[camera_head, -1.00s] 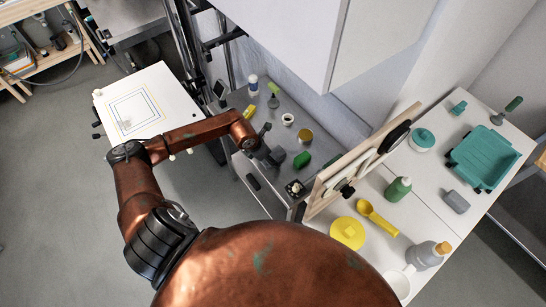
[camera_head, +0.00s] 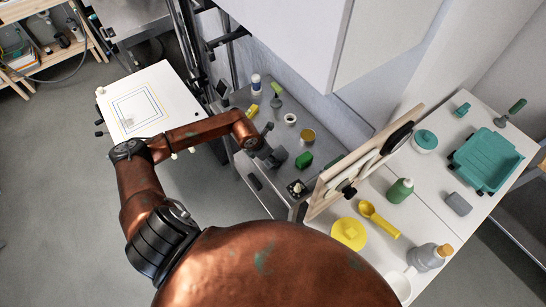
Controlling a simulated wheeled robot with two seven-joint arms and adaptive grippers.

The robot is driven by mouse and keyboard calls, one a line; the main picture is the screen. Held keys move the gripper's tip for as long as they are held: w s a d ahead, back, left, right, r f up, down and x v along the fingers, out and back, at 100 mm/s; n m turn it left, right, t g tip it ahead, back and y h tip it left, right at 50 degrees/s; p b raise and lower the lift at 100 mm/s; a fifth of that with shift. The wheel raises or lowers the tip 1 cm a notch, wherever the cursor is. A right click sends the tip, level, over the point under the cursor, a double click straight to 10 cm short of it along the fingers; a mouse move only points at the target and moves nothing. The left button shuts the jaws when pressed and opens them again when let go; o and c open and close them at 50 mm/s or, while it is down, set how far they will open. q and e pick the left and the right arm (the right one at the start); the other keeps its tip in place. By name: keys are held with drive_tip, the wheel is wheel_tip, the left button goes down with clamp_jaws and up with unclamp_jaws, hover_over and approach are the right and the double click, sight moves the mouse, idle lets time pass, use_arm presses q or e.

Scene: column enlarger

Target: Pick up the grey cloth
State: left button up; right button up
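A grey, folded-looking piece (camera_head: 458,204) lies on the white table at the right, in front of the teal tray; it looks like the grey cloth, though its texture is too small to tell. My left gripper (camera_head: 277,143) is over the grey bench in the middle, well to the left of that piece. Its dark fingers look spread apart with nothing between them. My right gripper is not in view.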

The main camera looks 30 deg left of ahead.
use_arm(q)
drive_tip(key=shift+r, duration=0.55)
drive_tip(key=s+a+r, duration=0.5)
drive_tip(key=s+r, duration=0.6)
drive_tip(key=s, duration=0.2)
drive_tip(key=shift+a+r+b, duration=0.15)
drive_tip(key=shift+r+b, duration=0.25)
drive_tip(key=o, duration=0.6)
drive_tip(key=c, duration=0.5)
drive_tip(key=shift+o, duration=0.2)
